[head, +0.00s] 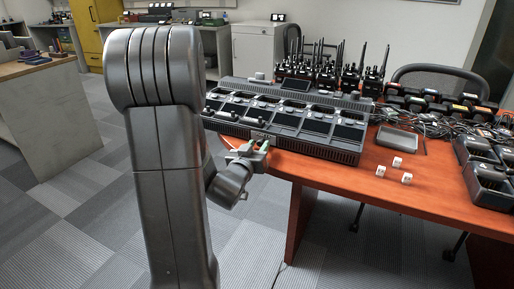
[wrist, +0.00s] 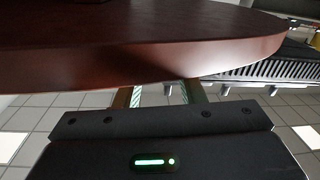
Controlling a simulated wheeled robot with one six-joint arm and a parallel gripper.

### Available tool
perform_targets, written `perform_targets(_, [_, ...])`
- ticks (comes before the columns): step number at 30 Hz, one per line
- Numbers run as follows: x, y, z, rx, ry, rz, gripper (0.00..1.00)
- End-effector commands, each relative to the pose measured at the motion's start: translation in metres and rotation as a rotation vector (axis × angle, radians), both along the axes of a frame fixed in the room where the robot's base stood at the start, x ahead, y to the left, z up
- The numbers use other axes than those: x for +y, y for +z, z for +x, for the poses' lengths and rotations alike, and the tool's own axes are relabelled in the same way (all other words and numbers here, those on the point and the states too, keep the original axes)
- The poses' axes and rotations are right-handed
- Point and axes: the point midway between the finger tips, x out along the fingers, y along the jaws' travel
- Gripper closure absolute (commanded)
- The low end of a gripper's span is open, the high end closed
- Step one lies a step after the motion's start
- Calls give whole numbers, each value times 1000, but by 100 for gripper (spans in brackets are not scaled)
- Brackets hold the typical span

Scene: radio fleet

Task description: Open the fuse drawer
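The long dark charger unit (head: 318,146) lies along the left side of the orange-brown table, with slots on top and a ribbed front. A small pale part (head: 262,136) shows on its front near my gripper; I cannot tell whether this is the fuse drawer. My gripper (head: 259,149) is just in front of the charger at the table's left edge. In the wrist view, my gripper's two fingers (wrist: 163,93) are apart with floor between them, and their tips are cut off by the table edge. The charger's ribbed side (wrist: 275,68) shows at right. No drawer shows clearly there.
The table edge (wrist: 150,62) is close to my fingers. Several radios (head: 330,75) stand behind the charger. Three white cubes (head: 397,162), a grey tray (head: 397,142), and tangled cables lie to the right. The carpet at left is clear.

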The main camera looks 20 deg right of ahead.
Motion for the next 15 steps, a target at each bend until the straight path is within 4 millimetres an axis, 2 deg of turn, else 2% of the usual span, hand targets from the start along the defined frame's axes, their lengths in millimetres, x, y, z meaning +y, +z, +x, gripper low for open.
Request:
perform_targets(1, [0,0,0,0,0,0,75])
perform_targets(5, [0,0,0,0,0,0,100])
perform_targets(11, [2,0,-1,0,1,0,100])
perform_targets(15, [18,-2,-13,0,4,0,100])
